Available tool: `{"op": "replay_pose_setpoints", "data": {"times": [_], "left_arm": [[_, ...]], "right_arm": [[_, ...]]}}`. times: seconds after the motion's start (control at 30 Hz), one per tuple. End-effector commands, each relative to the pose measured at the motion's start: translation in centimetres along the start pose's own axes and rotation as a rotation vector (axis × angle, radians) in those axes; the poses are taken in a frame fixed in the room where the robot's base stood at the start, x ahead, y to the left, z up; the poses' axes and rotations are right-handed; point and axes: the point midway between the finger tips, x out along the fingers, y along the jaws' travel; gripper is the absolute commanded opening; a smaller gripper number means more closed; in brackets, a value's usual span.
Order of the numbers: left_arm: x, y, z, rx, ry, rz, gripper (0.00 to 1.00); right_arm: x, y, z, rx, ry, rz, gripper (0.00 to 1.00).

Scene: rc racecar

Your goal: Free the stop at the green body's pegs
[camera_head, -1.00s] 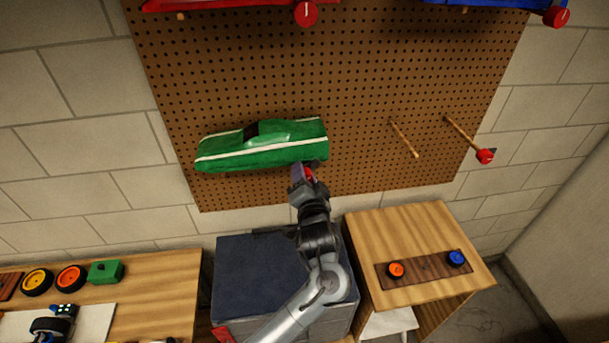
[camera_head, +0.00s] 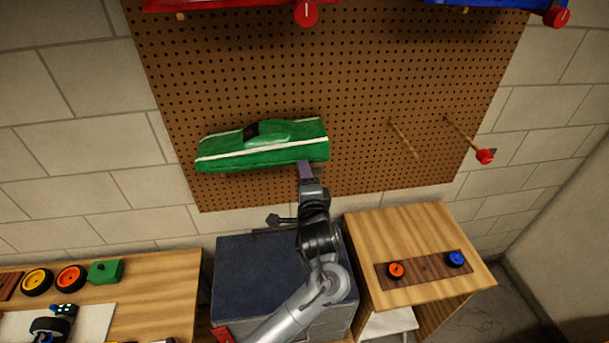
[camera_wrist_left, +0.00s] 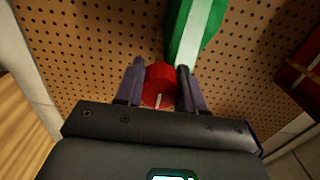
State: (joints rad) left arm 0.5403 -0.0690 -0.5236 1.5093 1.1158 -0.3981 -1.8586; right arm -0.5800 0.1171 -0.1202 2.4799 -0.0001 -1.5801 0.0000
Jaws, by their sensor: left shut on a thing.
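The green body (camera_head: 262,148) with white stripes hangs on the pegboard; part of it shows at the top of the left wrist view (camera_wrist_left: 190,30). My left gripper (camera_head: 306,170) is at its lower right end. In the left wrist view, my left gripper (camera_wrist_left: 160,88) is shut on a red round stop (camera_wrist_left: 160,82) with a white mark, one finger on each side. The head view hides this stop, and I cannot see the pegs under the body. My right gripper is in neither view.
Two bare pegs (camera_head: 405,140) stick out of the pegboard (camera_head: 360,80) on the right, one with a red stop (camera_head: 485,156). Red and blue bodies hang above. Below stand a dark-topped box (camera_head: 255,265) and wooden tables with wheels.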

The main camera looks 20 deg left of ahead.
Motion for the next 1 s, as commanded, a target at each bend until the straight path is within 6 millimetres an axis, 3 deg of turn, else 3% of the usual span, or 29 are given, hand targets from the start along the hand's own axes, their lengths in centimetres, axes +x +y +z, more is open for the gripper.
{"op": "replay_pose_setpoints", "data": {"times": [0.5,0.53,0.7,1.0], "left_arm": [[0.12,0.1,0.35,0.021,-0.009,0.002,0.08],[0.12,0.09,0.36,0.021,-0.009,0.001,0.4],[0.08,0.03,0.25,0.021,-0.006,0.0,0.64],[-0.08,-0.01,0.09,0.019,-0.002,-0.001,0.64]], "right_arm": [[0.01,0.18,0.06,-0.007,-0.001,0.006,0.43],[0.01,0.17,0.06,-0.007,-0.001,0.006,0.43],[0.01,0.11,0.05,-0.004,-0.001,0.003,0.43],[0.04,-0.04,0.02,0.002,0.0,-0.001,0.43]]}}
